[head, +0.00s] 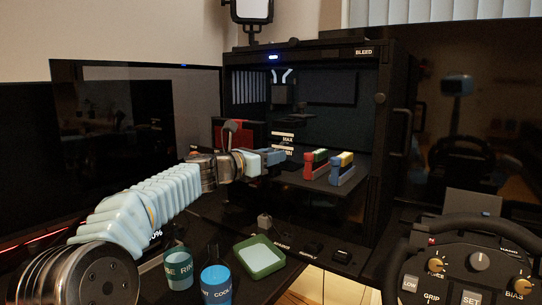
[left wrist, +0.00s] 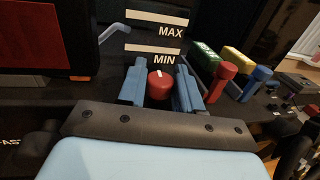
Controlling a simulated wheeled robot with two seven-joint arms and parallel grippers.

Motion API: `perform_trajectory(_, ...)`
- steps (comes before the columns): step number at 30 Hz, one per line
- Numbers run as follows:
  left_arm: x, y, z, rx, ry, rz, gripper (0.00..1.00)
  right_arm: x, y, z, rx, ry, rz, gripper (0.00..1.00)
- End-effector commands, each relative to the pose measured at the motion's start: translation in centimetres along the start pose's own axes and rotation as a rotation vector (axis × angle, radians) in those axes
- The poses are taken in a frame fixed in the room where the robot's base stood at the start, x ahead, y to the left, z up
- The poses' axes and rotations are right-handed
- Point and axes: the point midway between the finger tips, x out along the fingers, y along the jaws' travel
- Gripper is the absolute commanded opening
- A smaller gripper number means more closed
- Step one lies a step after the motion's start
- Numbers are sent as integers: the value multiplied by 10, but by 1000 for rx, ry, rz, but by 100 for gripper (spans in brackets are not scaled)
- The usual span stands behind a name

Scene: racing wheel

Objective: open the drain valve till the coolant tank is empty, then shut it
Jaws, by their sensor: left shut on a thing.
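My left gripper (head: 268,161) reaches into the open black cabinet from the left. In the left wrist view its two blue fingers (left wrist: 159,80) are shut on a round red knob (left wrist: 161,86) with a white pointer line, which appears to be the drain valve. The knob is hidden by the gripper in the head view. Just behind it stands the dark tank, with a MAX label (left wrist: 156,33) above a MIN label (left wrist: 153,55); the labels also show in the head view (head: 283,143). I cannot tell the coolant level. My right gripper is not in view.
Red-and-green (head: 316,163) and blue-and-yellow (head: 342,168) levers stand right of the knob. Below are a green tray (head: 260,257), a teal cup (head: 177,270) and a blue cup (head: 216,285). A steering wheel (head: 470,262) is at front right. The cabinet frame (head: 385,140) bounds the right side.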

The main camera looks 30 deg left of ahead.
Motion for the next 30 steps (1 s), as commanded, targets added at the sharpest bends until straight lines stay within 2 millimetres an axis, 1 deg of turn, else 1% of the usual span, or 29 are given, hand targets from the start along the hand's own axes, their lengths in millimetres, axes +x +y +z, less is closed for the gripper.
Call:
perform_trajectory(14, 0, 0, -1, 0, 1, -13, 4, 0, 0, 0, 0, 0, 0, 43)
perform_trajectory(15, 0, 0, -1, 0, 1, -13, 39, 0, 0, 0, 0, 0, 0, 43)
perform_trajectory(18, 0, 0, -1, 0, 1, -13, 53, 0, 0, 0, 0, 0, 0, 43)
perform_trajectory(26, 0, 0, 0, 0, 0, -13, 53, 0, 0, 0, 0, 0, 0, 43)
perform_trajectory(29, -6, 1, 0, 0, -1, -12, 53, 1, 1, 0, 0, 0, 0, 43)
perform_trajectory(30, -11, 1, -1, 0, -1, -11, 53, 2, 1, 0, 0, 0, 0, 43)
